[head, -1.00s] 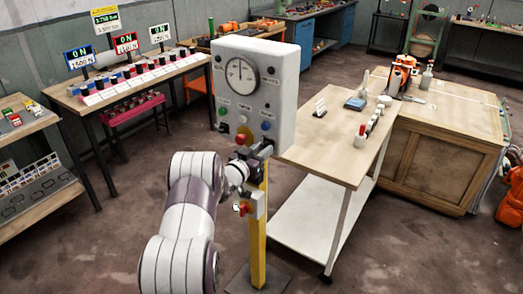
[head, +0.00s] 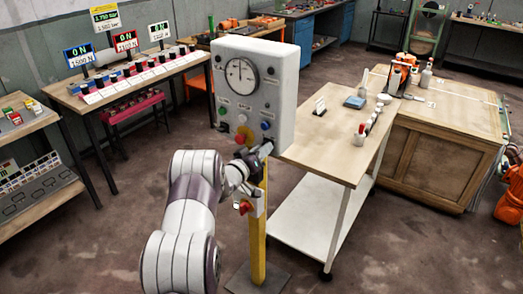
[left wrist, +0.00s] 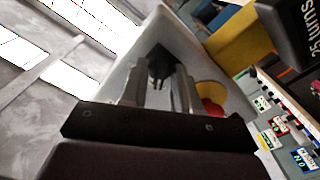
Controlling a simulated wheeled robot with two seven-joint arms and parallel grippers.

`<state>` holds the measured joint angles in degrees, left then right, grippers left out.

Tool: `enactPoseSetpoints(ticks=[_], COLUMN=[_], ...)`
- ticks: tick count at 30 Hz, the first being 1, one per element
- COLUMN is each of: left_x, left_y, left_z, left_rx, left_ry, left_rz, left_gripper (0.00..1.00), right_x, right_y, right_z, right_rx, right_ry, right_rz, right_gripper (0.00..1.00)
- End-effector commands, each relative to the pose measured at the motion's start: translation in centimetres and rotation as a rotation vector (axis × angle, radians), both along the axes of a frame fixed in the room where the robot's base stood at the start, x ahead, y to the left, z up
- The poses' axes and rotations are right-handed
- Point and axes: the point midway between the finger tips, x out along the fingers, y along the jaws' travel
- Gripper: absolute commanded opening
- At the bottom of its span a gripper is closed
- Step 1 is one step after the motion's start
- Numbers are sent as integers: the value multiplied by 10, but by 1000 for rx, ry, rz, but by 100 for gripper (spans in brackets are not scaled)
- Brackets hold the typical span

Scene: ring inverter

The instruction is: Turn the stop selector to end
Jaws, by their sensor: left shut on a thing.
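The grey control box (head: 281,100) stands on a yellow post (head: 257,235) in the middle of the head view. Its face carries a round dial (head: 241,76), coloured lamps and a red button on yellow (head: 241,139). My left gripper (head: 262,152) is at the lower right of this face and hides what it holds there. In the left wrist view a black selector knob (left wrist: 161,66) sits between the fingers of my left gripper (left wrist: 156,85), which is shut on it. The knob's exact pointing direction cannot be told. My right gripper is not in view.
A small box with a red knob (head: 240,206) hangs on the post below my gripper. A wheeled table (head: 325,165) stands close on the right. A bench with displays (head: 130,85) is at the left. Open floor lies between them.

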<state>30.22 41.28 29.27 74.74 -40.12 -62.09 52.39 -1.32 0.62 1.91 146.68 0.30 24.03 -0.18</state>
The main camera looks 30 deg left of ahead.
Motion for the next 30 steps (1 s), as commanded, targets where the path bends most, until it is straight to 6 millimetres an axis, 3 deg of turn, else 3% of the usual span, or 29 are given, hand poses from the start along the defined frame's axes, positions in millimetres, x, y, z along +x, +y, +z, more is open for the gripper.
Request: enactPoseSetpoints(ticks=[9, 10, 20, 25, 30], left_x=[0, 0, -4, -30, -77], left_y=[0, 0, 1, 3, 7], left_z=[-1, -1, -1, -2, -3], left_rx=[-3, -2, 0, -1, -2], left_ry=[3, 3, 1, 1, 2], left_rz=[1, 1, 1, 2, 5], left_gripper=[0, 36, 36, 36, 36], right_x=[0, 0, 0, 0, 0], right_y=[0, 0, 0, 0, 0], right_z=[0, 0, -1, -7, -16], right_rx=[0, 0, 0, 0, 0], right_ry=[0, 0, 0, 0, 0], right_rz=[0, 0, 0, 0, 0], right_gripper=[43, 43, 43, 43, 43])
